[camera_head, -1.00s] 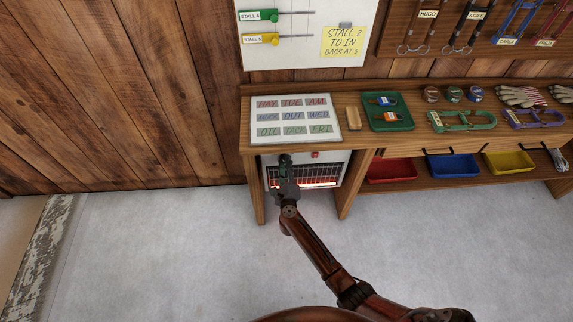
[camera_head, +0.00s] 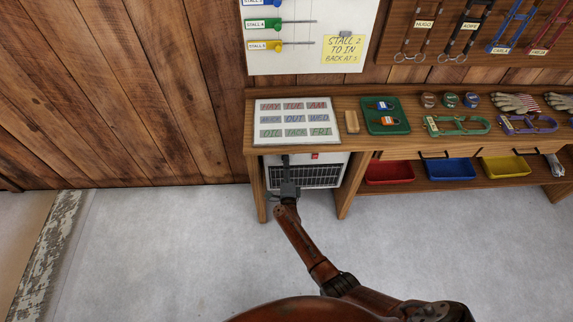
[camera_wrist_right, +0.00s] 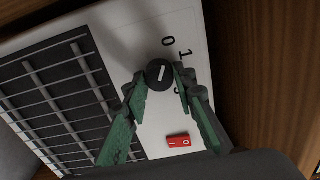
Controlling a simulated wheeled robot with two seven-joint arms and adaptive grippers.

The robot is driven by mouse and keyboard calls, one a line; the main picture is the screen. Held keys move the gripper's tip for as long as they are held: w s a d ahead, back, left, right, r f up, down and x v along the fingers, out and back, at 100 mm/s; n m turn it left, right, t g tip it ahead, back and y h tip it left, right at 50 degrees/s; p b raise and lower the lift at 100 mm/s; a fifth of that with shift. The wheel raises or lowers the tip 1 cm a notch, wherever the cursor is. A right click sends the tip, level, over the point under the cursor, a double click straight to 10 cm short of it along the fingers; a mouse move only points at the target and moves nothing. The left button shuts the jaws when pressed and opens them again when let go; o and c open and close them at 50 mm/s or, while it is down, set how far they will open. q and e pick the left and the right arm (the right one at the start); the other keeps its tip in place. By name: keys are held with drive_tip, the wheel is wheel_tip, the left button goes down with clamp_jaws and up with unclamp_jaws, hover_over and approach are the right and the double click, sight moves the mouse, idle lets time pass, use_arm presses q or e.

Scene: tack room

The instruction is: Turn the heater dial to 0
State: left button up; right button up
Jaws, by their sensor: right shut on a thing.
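The white heater (camera_head: 330,160) stands under the left end of the bench, and its grille (camera_head: 318,178) is dark. My right gripper (camera_head: 286,162) reaches its upper left front. In the right wrist view the black dial (camera_wrist_right: 158,73) sits between the green-padded fingertips of my right gripper (camera_wrist_right: 160,82), which is shut on it. The dial's white mark slants toward the upper right, roughly toward the printed 0 (camera_wrist_right: 168,41). A 1 is printed beside it, and a further mark is partly hidden by a finger. My left gripper is not in view.
A red switch (camera_wrist_right: 178,141) is on the heater panel near the dial. The wooden bench top (camera_head: 350,144) overhangs the heater, and a bench leg (camera_head: 350,185) stands close to its right. Red, blue and yellow bins sit on the shelf further right. The floor in front is clear.

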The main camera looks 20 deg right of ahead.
drive_tip(key=shift+a+f, duration=0.1)
drive_tip(key=shift+a, duration=0.05)
drive_tip(key=o, duration=0.9)
drive_tip(key=shift+o, duration=1.2)
drive_tip(key=v, duration=0.7)
drive_tip(key=shift+s, duration=0.25)
